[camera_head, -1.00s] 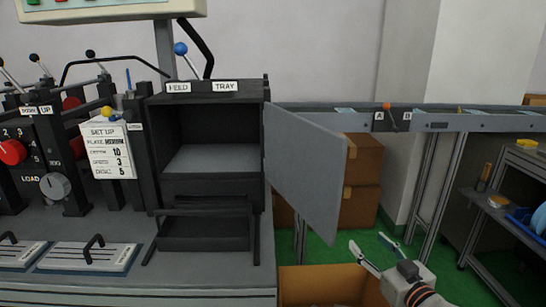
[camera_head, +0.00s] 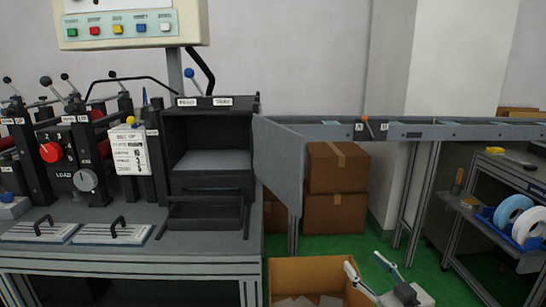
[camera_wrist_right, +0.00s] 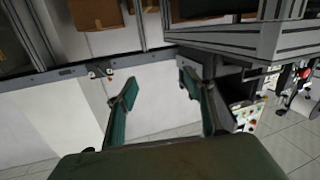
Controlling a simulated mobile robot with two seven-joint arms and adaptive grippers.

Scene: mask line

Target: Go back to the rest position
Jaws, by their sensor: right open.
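My right gripper (camera_head: 365,263) is at the bottom of the head view, right of centre. Its two fingers are spread apart with nothing between them. It is beside the open cardboard box (camera_head: 312,268) on the floor, near the box's right edge. In the right wrist view the gripper (camera_wrist_right: 157,84) also shows open and empty, with its green-tinted fingers apart. My left gripper is not in view.
A black tray cabinet (camera_head: 212,140) stands on the workbench (camera_head: 150,258) with its grey door (camera_head: 278,165) swung open. A grey rail (camera_head: 450,131) runs right. Stacked cartons (camera_head: 336,190) stand behind. A shelf cart (camera_head: 500,215) holds rolls. Green floor (camera_head: 428,265) is free between.

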